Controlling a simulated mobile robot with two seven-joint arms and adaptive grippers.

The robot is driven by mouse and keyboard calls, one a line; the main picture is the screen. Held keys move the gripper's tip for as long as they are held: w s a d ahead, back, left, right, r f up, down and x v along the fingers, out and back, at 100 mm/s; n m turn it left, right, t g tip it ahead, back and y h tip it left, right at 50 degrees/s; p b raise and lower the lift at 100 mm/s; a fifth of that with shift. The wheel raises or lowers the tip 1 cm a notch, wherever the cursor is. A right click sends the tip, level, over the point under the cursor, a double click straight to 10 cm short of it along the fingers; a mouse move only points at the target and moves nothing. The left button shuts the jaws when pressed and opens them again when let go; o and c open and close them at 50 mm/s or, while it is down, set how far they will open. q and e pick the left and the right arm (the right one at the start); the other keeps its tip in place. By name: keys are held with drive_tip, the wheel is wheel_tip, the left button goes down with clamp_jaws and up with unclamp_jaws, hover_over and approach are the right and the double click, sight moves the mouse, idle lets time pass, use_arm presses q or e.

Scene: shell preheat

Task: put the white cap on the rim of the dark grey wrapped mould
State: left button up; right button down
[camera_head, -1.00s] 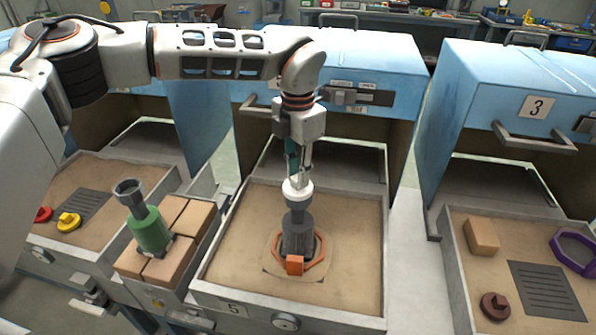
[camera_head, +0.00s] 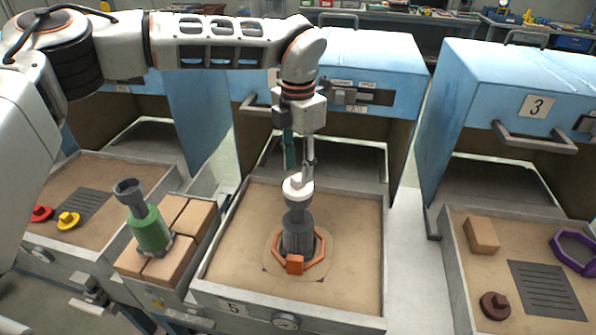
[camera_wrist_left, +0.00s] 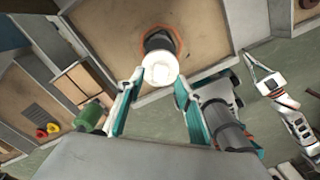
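The dark grey wrapped mould (camera_head: 298,232) stands upright inside an orange ring on the middle tray. The white cap (camera_head: 298,189) rests on its top rim and looks about level. The cap also shows in the left wrist view (camera_wrist_left: 160,69), covering the mould's top. My left gripper (camera_head: 301,170) is just above the cap, with its fingers spread and empty. In the left wrist view its teal fingertips stand apart on either side, short of the cap. A white arm with a gripper end (camera_wrist_left: 264,80), probably my right, shows small at the right of that view; its finger state is unclear.
The orange ring (camera_head: 321,262) surrounds the mould's base. A green wrapped mould (camera_head: 151,232) stands among tan bricks (camera_head: 168,268) to the left. The right tray holds a tan block (camera_head: 482,236), a purple ring (camera_head: 573,252) and a brown knobbed piece (camera_head: 495,306). Blue furnaces (camera_head: 510,85) stand behind.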

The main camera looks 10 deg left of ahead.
sight(298, 177)
use_arm(q)
wheel_tip(298, 177, up, 10)
use_arm(e)
drive_tip(key=shift+s+f, duration=0.1)
drive_tip(key=shift+f, duration=0.2)
drive_tip(key=shift+s, duration=0.1)
